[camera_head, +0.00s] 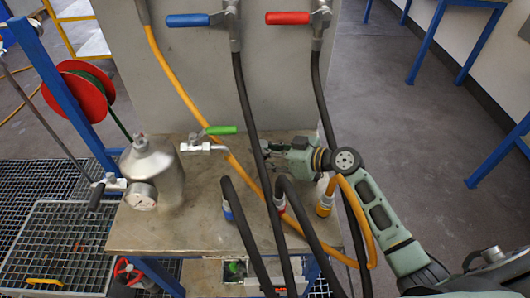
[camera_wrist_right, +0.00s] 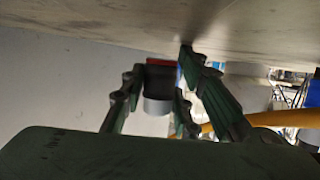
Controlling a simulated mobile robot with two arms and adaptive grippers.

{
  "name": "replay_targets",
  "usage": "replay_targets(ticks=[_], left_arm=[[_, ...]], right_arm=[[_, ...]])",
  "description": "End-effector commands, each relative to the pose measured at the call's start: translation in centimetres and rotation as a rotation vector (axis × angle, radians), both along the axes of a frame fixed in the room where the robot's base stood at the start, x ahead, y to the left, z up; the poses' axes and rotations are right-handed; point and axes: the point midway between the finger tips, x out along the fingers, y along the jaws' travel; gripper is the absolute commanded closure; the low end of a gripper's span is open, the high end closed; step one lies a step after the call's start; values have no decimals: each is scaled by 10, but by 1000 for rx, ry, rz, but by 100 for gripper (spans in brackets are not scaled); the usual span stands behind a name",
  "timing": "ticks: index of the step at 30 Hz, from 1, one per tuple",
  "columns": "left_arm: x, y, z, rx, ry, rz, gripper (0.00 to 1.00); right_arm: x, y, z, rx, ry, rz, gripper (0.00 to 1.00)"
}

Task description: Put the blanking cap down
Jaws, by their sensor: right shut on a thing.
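My right gripper (camera_head: 270,149) is low over the steel table, just in front of the grey panel and right of the green-handled valve. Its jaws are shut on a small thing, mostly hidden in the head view. In the right wrist view, the fingers (camera_wrist_right: 160,70) stand either side of a dark cylinder with a red edge and grey end, which I take for the blanking cap (camera_wrist_right: 157,90). The tabletop (camera_wrist_right: 90,20) lies close along the top of that picture. I cannot tell whether the cap touches it. My left gripper is not in view.
The steel vessel (camera_head: 153,172) with a gauge (camera_head: 141,196) stands on the table's left (camera_head: 130,237). The green-handled valve (camera_head: 207,142) is beside it. Hoses cross the table.

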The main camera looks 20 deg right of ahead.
Motion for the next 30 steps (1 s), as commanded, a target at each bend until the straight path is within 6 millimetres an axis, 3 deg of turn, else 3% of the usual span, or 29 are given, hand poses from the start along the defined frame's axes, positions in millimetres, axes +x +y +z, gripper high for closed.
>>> replay_targets(ticks=[7, 17, 24, 26, 30], left_arm=[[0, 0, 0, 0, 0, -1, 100], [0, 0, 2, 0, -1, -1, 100], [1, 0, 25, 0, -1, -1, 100], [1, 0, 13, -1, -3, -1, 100], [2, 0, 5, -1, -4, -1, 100]], right_arm=[[-2, 0, -4, -4, 9, 3, 53], [-2, 0, -4, -5, 11, 3, 53], [-2, 0, 15, -1, 10, 1, 53], [-13, -12, 10, -9, 9, 0, 53], [-37, -35, 22, -8, 8, 1, 53]])
